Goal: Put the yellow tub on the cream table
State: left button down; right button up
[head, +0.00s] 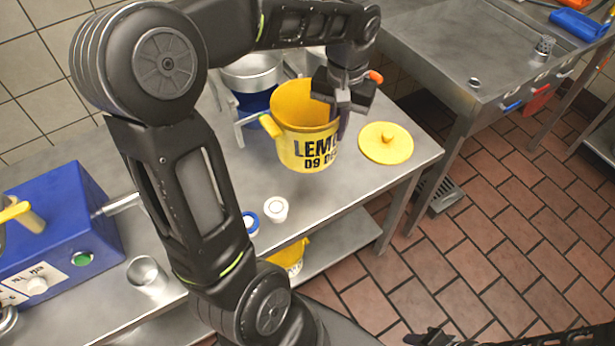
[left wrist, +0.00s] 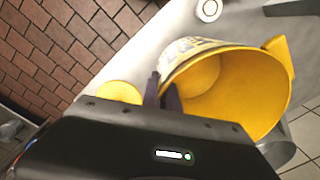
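The yellow tub (head: 303,150), with black "LEMO…" lettering, is upright and open-topped over the steel table (head: 345,190) in the head view. My left gripper (head: 343,118) is at the tub's right rim. In the left wrist view its two dark fingers (left wrist: 164,92) straddle the wall of the tub (left wrist: 228,88), closed on the rim. I cannot tell whether the tub's base touches the table. No table is clearly cream coloured. Part of my right gripper (head: 430,338) shows at the bottom edge of the head view; its fingers are unclear.
A yellow lid (head: 386,143) lies on the table right of the tub. A metal pot (head: 252,72) stands behind it. A steel sink (head: 470,45) stands back right.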

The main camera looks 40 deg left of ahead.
aim_at(336, 148)
pick_arm(q)
notch_tip(336, 148, down, 6)
dwell(0.5)
jog(key=shift+f, duration=1.9)
jog(key=shift+f, duration=0.1)
jog(key=shift+f, duration=0.15)
jog(key=c, duration=1.6)
grip_release()
jog(key=shift+c, duration=0.2)
jog(key=shift+r, duration=0.2)
